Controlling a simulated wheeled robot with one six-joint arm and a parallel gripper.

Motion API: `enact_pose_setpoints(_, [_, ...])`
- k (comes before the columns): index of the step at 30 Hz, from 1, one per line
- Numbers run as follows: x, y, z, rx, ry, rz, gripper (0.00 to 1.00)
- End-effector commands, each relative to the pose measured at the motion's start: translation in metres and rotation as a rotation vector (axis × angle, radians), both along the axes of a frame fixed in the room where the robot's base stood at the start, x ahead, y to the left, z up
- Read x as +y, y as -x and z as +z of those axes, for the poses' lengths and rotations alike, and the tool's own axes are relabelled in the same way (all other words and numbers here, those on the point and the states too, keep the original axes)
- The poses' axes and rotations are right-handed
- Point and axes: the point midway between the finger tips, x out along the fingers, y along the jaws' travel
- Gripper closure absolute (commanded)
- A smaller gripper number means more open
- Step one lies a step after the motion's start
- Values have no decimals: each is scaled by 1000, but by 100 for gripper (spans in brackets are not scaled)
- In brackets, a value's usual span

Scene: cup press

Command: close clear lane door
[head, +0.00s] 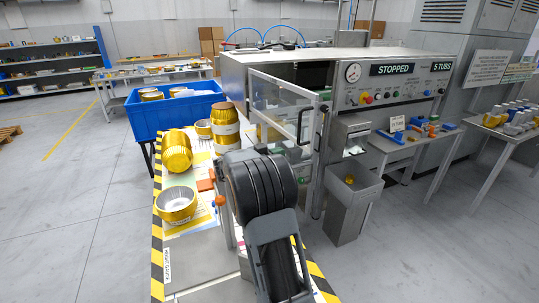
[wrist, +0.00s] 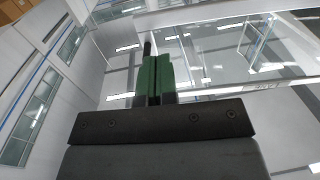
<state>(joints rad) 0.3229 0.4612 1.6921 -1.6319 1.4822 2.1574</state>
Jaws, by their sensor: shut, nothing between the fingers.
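The clear lane door (head: 283,106) is a see-through panel in a pale frame with a black handle. It stands open, swung out from the front left of the press machine (head: 395,75). In the wrist view a clear framed panel, apparently the door (wrist: 275,62), fills the upper right. My gripper (wrist: 153,72) has green fingers that are together with nothing between them. In the head view my dark wrist is in front of and below the door and hides the fingers. I cannot tell whether they touch the door.
A striped-edge table holds a gold cup stack (head: 226,127), a tilted gold canister (head: 176,151) and an open gold tub (head: 176,205). A blue crate (head: 172,115) stands behind them. A grey bin (head: 351,205) is right of my arm. Open floor lies at left.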

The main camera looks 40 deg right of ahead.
Motion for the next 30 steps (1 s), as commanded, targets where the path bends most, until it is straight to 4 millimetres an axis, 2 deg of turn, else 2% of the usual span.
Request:
enact_pose_setpoints(1, [-11,3,2,2,-1,-3,100])
enact_pose_setpoints(6, [-39,9,2,1,-2,-2,100])
enact_pose_setpoints(12, [-64,14,2,0,-3,-1,100])
enact_pose_setpoints(19, [-76,17,0,1,-2,1,100])
enact_pose_setpoints(30, [-78,17,0,1,-2,1,100])
